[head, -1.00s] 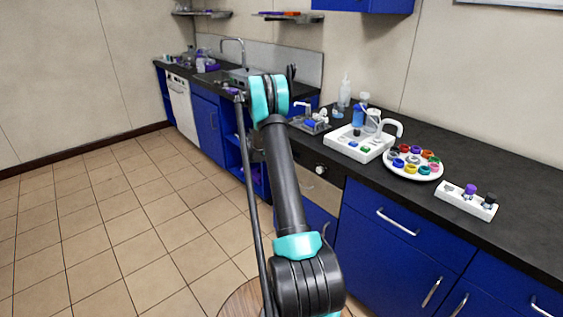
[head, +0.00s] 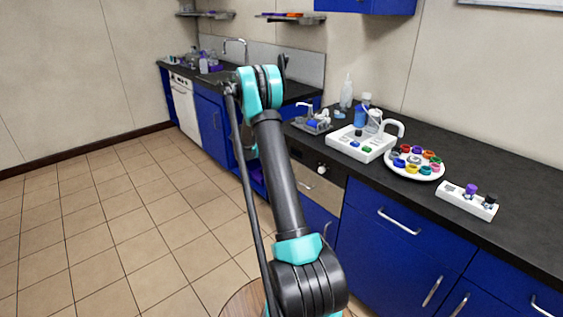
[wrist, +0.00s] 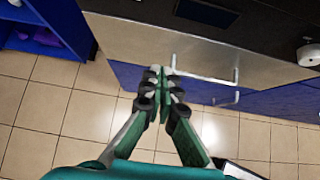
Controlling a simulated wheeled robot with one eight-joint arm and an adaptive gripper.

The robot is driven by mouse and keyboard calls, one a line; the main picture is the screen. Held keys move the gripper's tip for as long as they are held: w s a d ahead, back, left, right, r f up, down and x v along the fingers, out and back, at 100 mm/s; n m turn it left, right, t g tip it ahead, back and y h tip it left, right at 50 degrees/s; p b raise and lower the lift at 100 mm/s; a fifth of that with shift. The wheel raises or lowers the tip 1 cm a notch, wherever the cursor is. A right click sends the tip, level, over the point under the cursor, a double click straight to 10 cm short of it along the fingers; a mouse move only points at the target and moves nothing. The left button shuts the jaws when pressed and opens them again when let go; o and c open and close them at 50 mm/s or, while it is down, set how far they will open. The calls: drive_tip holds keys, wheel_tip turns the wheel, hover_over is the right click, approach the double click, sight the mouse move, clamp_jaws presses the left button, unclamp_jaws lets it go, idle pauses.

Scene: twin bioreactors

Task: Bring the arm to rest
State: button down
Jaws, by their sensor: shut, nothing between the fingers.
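My gripper (wrist: 158,90) shows in the wrist view with its two fingers together, shut and empty. It is above the tiled floor, in front of a cabinet front with metal handles (wrist: 205,70). I cannot tell its distance from the handles. In the head view my black and teal arm rises from the bottom middle, and its upper end is near the far counter in the picture. The gripper itself is hidden behind the arm there.
The dark counter (head: 500,225) on the right holds a white device (head: 362,142), a round tray of coloured caps (head: 414,173) and a white block with two knobs (head: 466,201). Blue cabinets (head: 400,255) stand below it. The tiled floor (head: 100,240) at left is clear.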

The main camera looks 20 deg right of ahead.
drive_tip(key=shift+v, duration=2.4)
